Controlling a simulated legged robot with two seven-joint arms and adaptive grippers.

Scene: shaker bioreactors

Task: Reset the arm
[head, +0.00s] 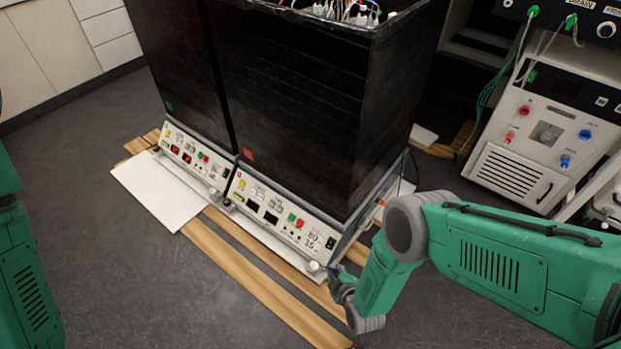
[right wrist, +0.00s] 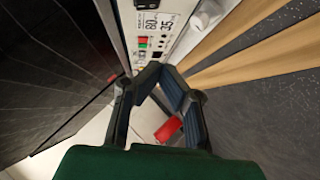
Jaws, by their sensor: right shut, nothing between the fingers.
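My right arm (head: 500,255) is green with grey joints and reaches in from the right of the head view. Its right gripper (head: 340,283) is low beside the near right corner of the right shaker's control panel (head: 280,215). In the right wrist view the dark fingers of my right gripper (right wrist: 160,72) meet at their tips, shut and empty. The panel (right wrist: 150,30) shows just past the tips there; I cannot tell whether they touch it. Part of my left arm shows at the left edge of the head view, its gripper out of frame.
Two tall black shaker housings (head: 290,100) stand side by side on wooden strips (head: 255,285). A white board (head: 160,190) lies at left. A white pump unit (head: 545,130) stands at right. A red piece (right wrist: 168,130) shows between the fingers' outlines, beyond them. Grey floor (head: 150,290) is clear in front.

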